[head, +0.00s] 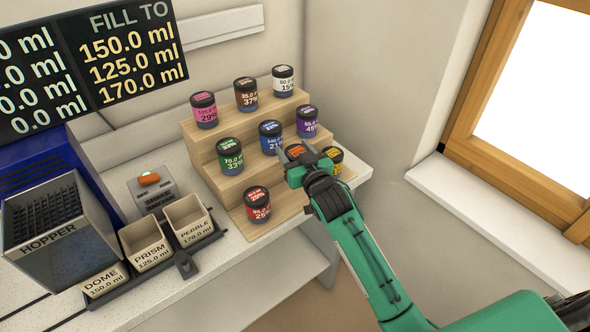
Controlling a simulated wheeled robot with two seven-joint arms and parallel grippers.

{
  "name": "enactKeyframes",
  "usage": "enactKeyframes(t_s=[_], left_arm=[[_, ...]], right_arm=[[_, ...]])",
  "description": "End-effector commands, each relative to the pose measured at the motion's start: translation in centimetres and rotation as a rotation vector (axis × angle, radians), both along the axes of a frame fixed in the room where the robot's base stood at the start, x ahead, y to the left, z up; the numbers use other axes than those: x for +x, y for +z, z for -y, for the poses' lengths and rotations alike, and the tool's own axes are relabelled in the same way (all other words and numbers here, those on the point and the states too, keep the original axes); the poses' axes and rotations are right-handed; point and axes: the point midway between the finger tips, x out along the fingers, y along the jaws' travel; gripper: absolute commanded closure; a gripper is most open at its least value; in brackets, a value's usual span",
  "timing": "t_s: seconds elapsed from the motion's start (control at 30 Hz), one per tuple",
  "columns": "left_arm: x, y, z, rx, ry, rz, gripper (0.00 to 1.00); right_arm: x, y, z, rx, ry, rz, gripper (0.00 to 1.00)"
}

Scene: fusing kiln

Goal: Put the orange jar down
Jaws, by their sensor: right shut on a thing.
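The orange jar (296,151) shows only as a small patch of orange label between the fingers of my right gripper (298,160), which is shut on it. The fingers and wrist hide most of the jar. It is over the front part of the wooden stepped rack (209,162), between the red jar (257,206) and the yellow jar (334,153), just in front of the blue jar (270,138). I cannot tell whether its base touches the step. My left gripper is not in view.
Pink (204,111), brown (245,95), white (283,81), green (229,154) and purple (307,122) jars stand on the higher steps. A hopper (62,240), labelled bins (187,221) and a grey box with an orange button (150,192) stand left. The window ledge (480,200) is right.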

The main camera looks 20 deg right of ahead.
Motion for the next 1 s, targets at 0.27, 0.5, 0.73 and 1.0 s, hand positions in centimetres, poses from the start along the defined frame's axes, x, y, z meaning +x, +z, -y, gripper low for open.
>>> enactKeyframes(t_s=[0.27, 0.5, 0.73, 1.0], left_arm=[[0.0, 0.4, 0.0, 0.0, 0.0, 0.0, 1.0], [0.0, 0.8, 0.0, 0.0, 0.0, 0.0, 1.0], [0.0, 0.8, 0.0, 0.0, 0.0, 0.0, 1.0], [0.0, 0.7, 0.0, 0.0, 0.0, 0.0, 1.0]], right_arm=[[0.0, -3.2, 0.0, -0.001, -0.001, 0.0, 0.69], [0.0, -6.6, 0.0, 0.0, -0.001, -0.001, 0.69], [0.0, -7.2, 0.0, -0.001, 0.0, 0.002, 0.69], [0.0, -7.5, 0.0, -0.001, 0.0, 0.001, 0.34]])
